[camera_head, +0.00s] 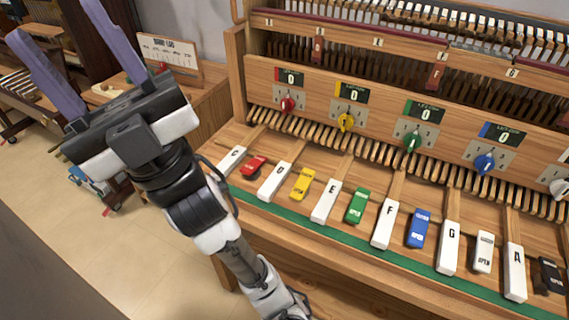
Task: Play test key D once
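The white test key D (275,182) lies in the front row of the wooden keyboard bench, between the red block and the yellow block. It looks level with the other white keys. My gripper (52,22) is at the upper left of the head view, with two purple fingers spread wide apart and nothing between them. It is left of the bench, well away from key D, and its fingers point up and to the left in the picture. Nothing covers key D.
White key C (233,161), red block (253,166), yellow block (303,184) and white key E (326,201) flank key D. A yellow knob (346,122) and counters reading 0 are on the panel behind. A small sign (168,55) stands behind my gripper.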

